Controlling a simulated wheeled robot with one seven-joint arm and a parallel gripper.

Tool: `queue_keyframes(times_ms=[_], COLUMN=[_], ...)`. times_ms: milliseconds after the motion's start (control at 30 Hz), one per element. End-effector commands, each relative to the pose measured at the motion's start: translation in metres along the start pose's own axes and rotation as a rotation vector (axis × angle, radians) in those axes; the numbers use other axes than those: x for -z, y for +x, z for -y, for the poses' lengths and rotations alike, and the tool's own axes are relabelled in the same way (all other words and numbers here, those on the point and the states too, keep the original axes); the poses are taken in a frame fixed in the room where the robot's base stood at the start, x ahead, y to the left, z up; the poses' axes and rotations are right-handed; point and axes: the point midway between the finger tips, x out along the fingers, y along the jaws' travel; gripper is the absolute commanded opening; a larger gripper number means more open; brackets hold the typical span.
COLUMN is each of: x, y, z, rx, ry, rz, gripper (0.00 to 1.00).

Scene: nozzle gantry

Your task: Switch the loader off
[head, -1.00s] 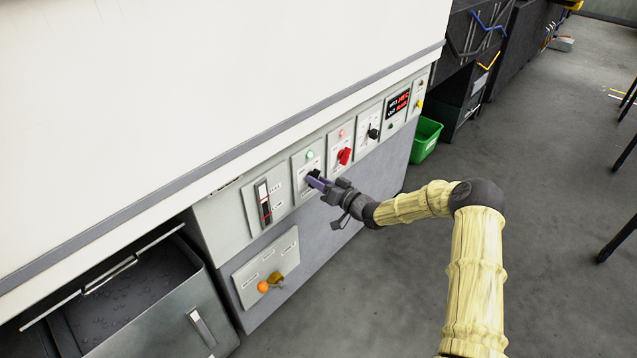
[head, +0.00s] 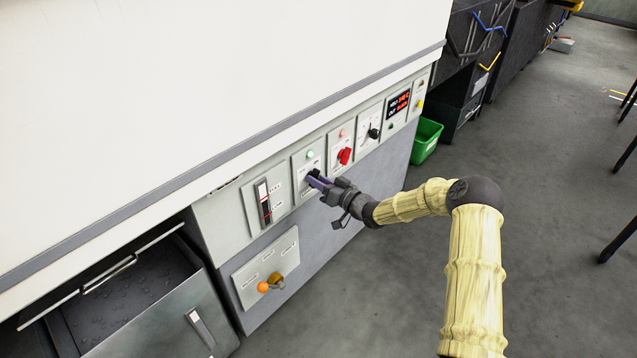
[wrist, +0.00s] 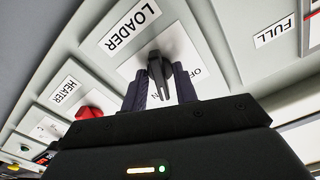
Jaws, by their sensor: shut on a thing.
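The loader switch is a black knob (wrist: 162,72) on a pale plate with a LOADER label (wrist: 133,24), seen in the wrist view. An OFF label (wrist: 195,72) lies to the knob's right, and a partly hidden ON label lies below it, between the fingers. My gripper (wrist: 160,88) is shut on the knob, one dark finger on each side. The knob's lower end points down toward the ON side. In the head view my gripper (head: 318,181) reaches the loader plate (head: 300,164) from the right and covers most of the knob. A green lamp (head: 310,154) sits above it.
To the right are the red heater knob (head: 344,155), another black knob (head: 374,133) and a red display (head: 399,102). A level gauge (head: 264,203) is left of the loader plate. An orange-ended lever (head: 263,286) is below. A green bin (head: 425,140) stands on the floor.

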Motion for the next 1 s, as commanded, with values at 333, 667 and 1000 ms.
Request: queue_keyframes(times_ms=[333,667,1000], x=[-0.0026,-0.0030,-0.0020], y=[0.0002,0.0002,-0.0003], z=[-0.0011,-0.0014,-0.0017], rx=[0.001,0.001,-0.001], ry=[-0.269,-0.582,-0.844], rz=[0.000,0.000,0.000], gripper=[0.06,0.06,0.06])
